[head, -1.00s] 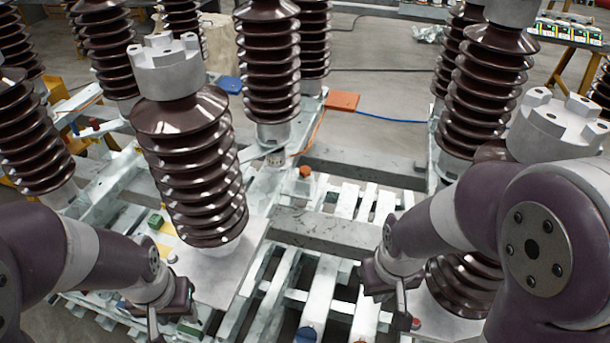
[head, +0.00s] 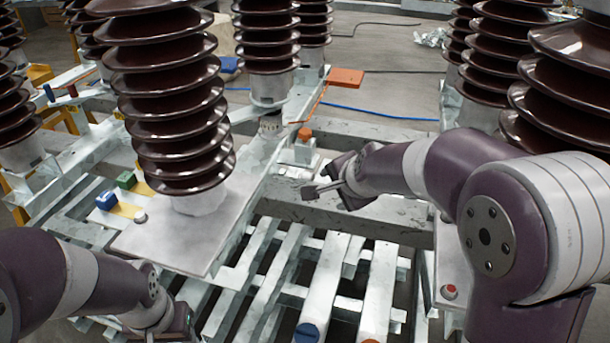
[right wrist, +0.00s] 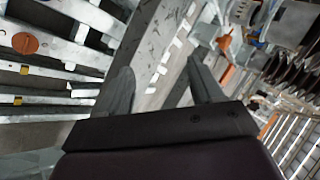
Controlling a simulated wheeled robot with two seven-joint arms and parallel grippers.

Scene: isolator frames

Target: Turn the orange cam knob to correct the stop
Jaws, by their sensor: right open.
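The orange cam knob (head: 304,133) stands upright on a small pale bracket beside the steel frame, near the middle of the head view. My right gripper (head: 312,190) is just below and right of it, apart from it, with its fingers pointing left. In the right wrist view the gripper (right wrist: 160,82) is open with nothing between its fingers. Small orange shapes show there beyond the right finger; I cannot tell which is the knob. My left gripper (head: 170,335) is at the bottom edge, partly cut off, and its fingers are not clear.
Tall brown ribbed insulators (head: 172,100) stand at the left, back and right. An orange plate (head: 345,76) lies behind the knob, with a blue cable (head: 385,114) on the floor. A blue knob (head: 307,333) is at the bottom. Slatted steel beams (head: 330,285) have open gaps.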

